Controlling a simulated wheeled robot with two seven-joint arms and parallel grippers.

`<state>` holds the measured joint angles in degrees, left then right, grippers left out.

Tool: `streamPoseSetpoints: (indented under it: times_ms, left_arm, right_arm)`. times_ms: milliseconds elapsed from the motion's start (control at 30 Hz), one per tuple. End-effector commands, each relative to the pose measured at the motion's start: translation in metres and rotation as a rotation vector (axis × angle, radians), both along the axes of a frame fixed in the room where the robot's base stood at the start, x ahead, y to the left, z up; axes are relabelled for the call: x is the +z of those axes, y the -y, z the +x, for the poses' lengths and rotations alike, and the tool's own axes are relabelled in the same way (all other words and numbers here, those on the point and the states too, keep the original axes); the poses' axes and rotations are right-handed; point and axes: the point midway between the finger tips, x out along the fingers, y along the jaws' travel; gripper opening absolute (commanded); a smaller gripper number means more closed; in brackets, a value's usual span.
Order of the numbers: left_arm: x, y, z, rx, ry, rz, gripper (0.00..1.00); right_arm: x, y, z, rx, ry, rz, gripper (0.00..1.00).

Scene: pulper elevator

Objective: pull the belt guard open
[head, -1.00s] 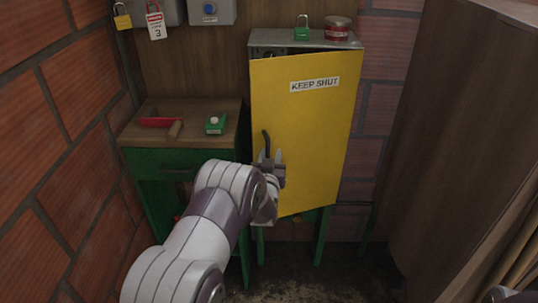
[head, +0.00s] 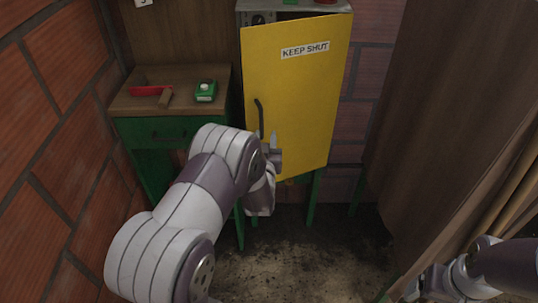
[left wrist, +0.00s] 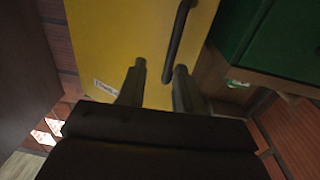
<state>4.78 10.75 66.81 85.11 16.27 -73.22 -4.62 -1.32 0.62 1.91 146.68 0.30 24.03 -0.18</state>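The belt guard (head: 290,100) is a yellow door labelled KEEP SHUT. It stands ajar, with a gap along its top through which part of the inside shows. Its black bent handle (head: 259,118) is near the left edge. My left gripper (head: 272,142) is in front of the door, just right of the handle's lower end. In the left wrist view its two fingers (left wrist: 160,68) are apart with yellow door behind them, and the handle (left wrist: 177,40) ends close to the right finger. I see no grip on it. My right gripper (head: 418,288) is low at the right, small and unclear.
A green bench (head: 135,103) with a wooden top stands left of the cabinet, holding a red-handled tool (head: 150,91) and a green box (head: 205,91). Brick wall (head: 45,140) bounds the left, a brown panel (head: 425,110) the right. The floor (head: 310,240) in front is clear.

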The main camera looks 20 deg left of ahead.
Motion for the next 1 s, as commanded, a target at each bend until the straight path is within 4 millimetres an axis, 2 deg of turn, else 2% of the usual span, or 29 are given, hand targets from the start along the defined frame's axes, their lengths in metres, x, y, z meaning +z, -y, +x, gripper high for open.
streamPoseSetpoints:
  times_ms: [700, 1000]
  left_arm:
    - [0.002, 0.037, -0.057, 0.000, 0.001, 0.000, 0.35]
    - [0.001, 0.039, -0.062, 0.001, 0.002, 0.002, 0.35]
  right_arm:
    - [0.021, 0.000, 0.000, 0.000, 0.000, 0.000, 0.82]
    - [0.021, 0.000, 0.000, 0.000, 0.000, 0.000, 0.82]
